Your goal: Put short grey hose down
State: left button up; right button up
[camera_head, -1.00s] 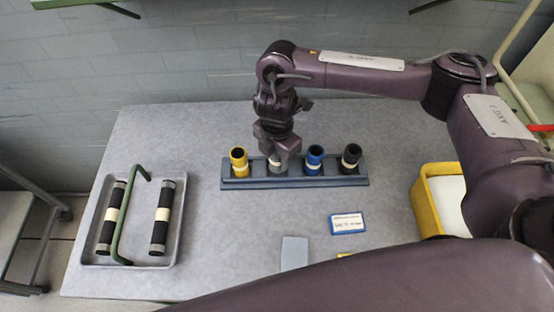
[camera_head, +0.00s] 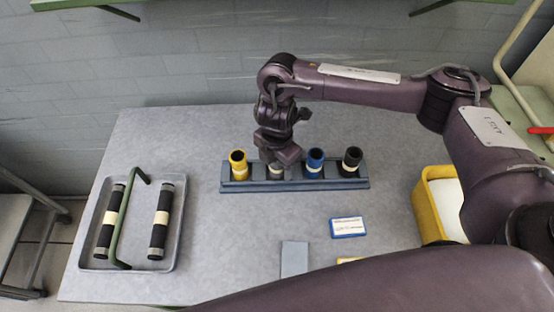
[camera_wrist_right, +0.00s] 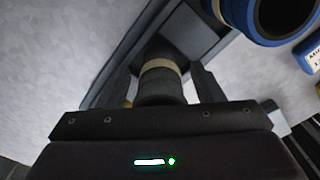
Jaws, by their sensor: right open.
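The short grey hose (camera_wrist_right: 160,82), with a beige band, stands in a slot of the blue-grey rack (camera_head: 210,186), second from the left. My right gripper (camera_wrist_right: 168,85) is open, with one finger on each side of the hose. In the head view the right gripper (camera_head: 277,160) is low over the rack and mostly hides the hose. Contact between fingers and hose cannot be told. My left gripper is not in view.
In the rack, a yellow hose (camera_head: 238,165) stands left; blue (camera_head: 314,162) and black (camera_head: 351,162) hoses stand right. A tray (camera_head: 178,230) holds two long black hoses and a green handle. A yellow bin (camera_head: 430,205) stands right. Small cards lie in front.

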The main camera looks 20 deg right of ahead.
notch_tip(320, 180, up, 12)
jog(key=p, duration=0.1)
jog(key=shift+r, duration=0.15)
dwell(0.3)
dwell(0.4)
